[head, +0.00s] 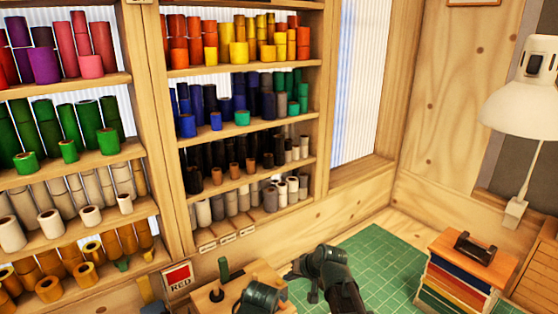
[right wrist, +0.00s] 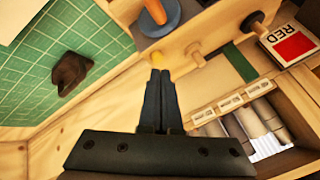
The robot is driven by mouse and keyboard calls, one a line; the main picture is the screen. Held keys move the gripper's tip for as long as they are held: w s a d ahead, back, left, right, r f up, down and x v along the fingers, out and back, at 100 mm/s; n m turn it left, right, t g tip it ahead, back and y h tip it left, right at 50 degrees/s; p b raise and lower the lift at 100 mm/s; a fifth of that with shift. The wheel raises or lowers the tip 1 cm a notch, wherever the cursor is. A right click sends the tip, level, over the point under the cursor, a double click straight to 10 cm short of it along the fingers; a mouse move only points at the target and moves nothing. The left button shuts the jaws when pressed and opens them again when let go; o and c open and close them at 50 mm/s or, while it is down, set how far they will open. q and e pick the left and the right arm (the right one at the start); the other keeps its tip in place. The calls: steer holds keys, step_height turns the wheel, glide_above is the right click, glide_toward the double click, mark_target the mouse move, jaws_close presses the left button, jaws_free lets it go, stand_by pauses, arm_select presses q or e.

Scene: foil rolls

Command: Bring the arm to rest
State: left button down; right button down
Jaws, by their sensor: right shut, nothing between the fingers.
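My right gripper (head: 297,272) is at the bottom middle of the head view, low over the workbench by the left edge of the green cutting mat (head: 375,262). In the right wrist view its two dark fingers (right wrist: 160,76) lie together, shut, with nothing between them. The fingertips point toward the wooden stand with pegs. I cannot tell whether they touch it. My left gripper is not in view.
Shelves (head: 245,68) of coloured rolls fill the back left. A wooden peg stand (head: 210,297) and a RED label (head: 178,276) stand before them. A stack of coloured sheets (head: 458,272) and a lamp (head: 520,108) are at the right. Much of the mat is clear.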

steer(key=s+d+f+g+h, duration=0.4)
steer(key=s+d+g+h, duration=0.1)
steer(key=s+d, duration=0.95)
steer(key=s+a+f+n+b, duration=0.2)
steer(key=s+a+f+b, duration=0.2)
steer(key=a+f+b, duration=0.2)
steer(key=s+a+f+n+g+h+b, duration=0.1)
steer(key=s+a+f+n+b, duration=0.1)
steer(key=a+f+b, duration=0.4)
step_height(320, 180, down, 2)
steer(key=shift+s+f+b, duration=0.2)
steer(key=shift+s+b, duration=0.7)
steer(key=shift+b, duration=0.1)
